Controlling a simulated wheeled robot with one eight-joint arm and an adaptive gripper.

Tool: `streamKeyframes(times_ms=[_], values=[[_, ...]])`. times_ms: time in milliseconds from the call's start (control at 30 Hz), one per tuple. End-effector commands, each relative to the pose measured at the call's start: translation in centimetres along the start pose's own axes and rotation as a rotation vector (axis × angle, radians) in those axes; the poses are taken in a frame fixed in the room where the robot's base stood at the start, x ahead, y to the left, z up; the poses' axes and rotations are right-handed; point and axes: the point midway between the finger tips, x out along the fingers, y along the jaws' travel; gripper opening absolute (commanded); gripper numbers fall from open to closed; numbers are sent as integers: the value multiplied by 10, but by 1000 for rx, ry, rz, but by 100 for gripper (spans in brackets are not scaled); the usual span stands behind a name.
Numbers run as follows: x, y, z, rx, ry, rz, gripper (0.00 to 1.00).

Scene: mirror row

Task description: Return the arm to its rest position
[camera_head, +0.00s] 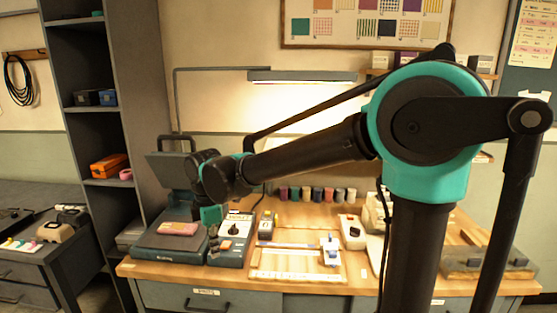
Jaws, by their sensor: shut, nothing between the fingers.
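My arm reaches from the right of the head view across to the left, above a wooden workbench (360,283). Its black and teal wrist hangs over the machine at the bench's left end. My gripper (214,231) points down there, small and dark against the machine. It is shut and holds nothing. I cannot tell how far its tips are above the machine.
A heat press (170,243) with its lid raised stands below and left, a pink block (178,229) on it. A control box (236,226), a ruled board (297,262) and several coloured spools (306,194) are near. A shelf unit (95,130) stands left.

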Motion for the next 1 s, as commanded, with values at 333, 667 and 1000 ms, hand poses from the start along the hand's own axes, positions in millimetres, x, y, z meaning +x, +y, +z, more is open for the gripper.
streamKeyframes(times_ms=[333, 667, 1000], values=[[10, -3, 42, 185, 14, 31, 0], [30, -20, 114, 521, 42, 86, 0], [76, -90, 235, 1218, 115, 208, 0]])
